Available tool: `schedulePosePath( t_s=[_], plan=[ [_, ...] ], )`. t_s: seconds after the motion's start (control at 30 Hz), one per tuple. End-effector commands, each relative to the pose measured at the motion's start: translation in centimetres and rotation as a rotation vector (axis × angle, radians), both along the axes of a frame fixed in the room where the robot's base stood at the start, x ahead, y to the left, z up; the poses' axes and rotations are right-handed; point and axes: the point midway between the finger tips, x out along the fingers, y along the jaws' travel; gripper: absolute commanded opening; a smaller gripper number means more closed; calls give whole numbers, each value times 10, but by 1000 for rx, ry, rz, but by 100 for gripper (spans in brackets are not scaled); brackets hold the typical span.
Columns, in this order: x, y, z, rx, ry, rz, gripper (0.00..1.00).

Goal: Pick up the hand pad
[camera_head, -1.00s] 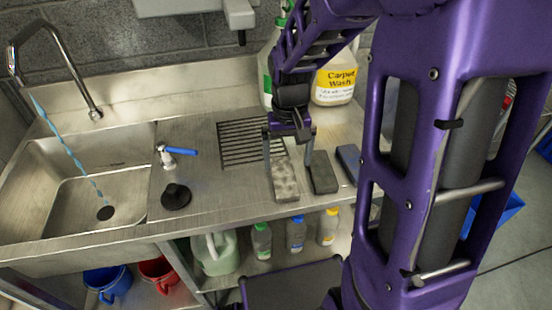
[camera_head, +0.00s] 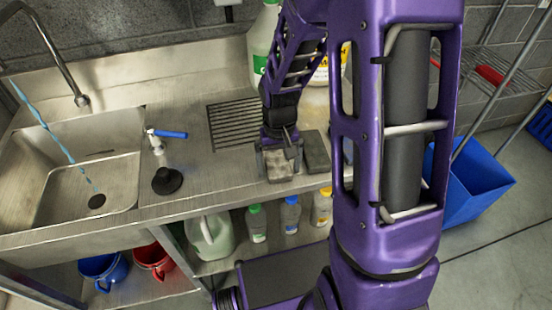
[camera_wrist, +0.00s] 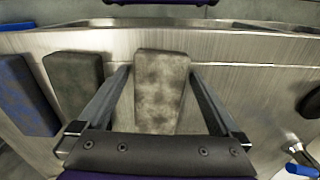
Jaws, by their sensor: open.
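A mottled light-grey pad (camera_head: 280,172) lies on the steel counter near its front edge, partly hidden by my gripper (camera_head: 279,160). In the wrist view the same pad (camera_wrist: 160,95) lies between the two fingers of my gripper (camera_wrist: 160,72). The fingers are open, one on each side, with a visible gap to the pad. A dark grey pad (camera_head: 316,150) lies just to its right in the head view and shows left of the fingers in the wrist view (camera_wrist: 75,85). A blue pad (camera_wrist: 27,95) lies beyond that.
The sink (camera_head: 75,170) with running water is on the left. A blue-handled tap (camera_head: 166,134) and a black plug (camera_head: 167,180) stand between sink and pads. A drain grille (camera_head: 235,124) and large bottles are behind. Small bottles (camera_head: 291,214) stand on the shelf below.

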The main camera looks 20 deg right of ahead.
Motion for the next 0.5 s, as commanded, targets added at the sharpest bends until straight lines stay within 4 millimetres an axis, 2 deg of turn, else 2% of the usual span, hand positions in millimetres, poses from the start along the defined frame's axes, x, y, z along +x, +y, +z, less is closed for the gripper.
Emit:
schedulePosePath(
  t_s=[0.03, 0.4, 0.47, 0.5],
  plan=[
    [0, 0, 0, 0, 0, 0, 100],
    [0, 0, 0, 0, -1, 0, 33],
    [0, 0, 1, 0, -1, 0, 23],
    [0, 0, 1, 0, -1, 0, 21]
  ],
)
